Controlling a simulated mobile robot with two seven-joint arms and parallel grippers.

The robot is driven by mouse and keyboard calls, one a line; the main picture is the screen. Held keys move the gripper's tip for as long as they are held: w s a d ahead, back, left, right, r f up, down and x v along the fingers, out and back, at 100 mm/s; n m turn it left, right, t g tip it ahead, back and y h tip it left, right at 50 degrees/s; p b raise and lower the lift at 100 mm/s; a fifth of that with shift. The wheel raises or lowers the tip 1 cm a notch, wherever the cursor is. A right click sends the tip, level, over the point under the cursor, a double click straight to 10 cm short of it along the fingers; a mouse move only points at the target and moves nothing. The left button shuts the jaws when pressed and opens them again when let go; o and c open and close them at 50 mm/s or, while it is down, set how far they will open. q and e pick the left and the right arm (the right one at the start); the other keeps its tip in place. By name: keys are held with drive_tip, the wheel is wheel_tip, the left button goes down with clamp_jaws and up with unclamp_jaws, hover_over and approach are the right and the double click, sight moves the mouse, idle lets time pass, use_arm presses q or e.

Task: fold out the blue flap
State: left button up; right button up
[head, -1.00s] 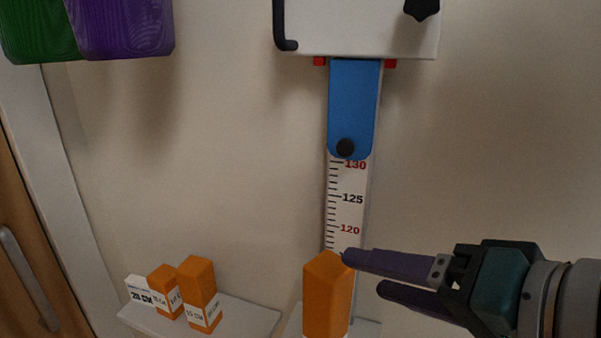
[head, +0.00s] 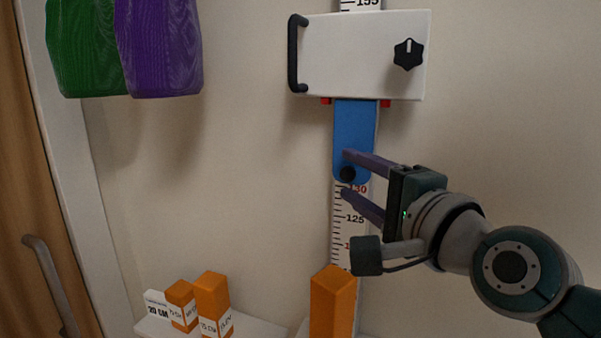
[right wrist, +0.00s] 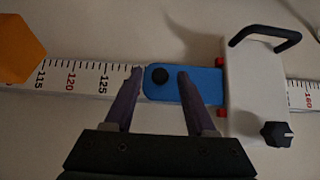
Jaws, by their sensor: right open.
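The blue flap (head: 353,133) hangs flat along the ruler, below a white sliding box (head: 350,55) on the wall. Whether the fingers touch the flap I cannot tell. My left gripper is not in view.
An orange block (head: 333,300) stands at the ruler's foot, below my right gripper. Smaller orange blocks (head: 213,300) and a white block stand on a shelf (head: 255,327) at lower left. Green (head: 85,50) and purple (head: 160,45) cloth hangs at upper left. A wooden door (head: 30,180) is at far left.

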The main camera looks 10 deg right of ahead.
drive_tip(key=shift+w, duration=0.3)
drive_tip(key=shift+a, duration=0.1)
clamp_jaws()
idle(1.2)
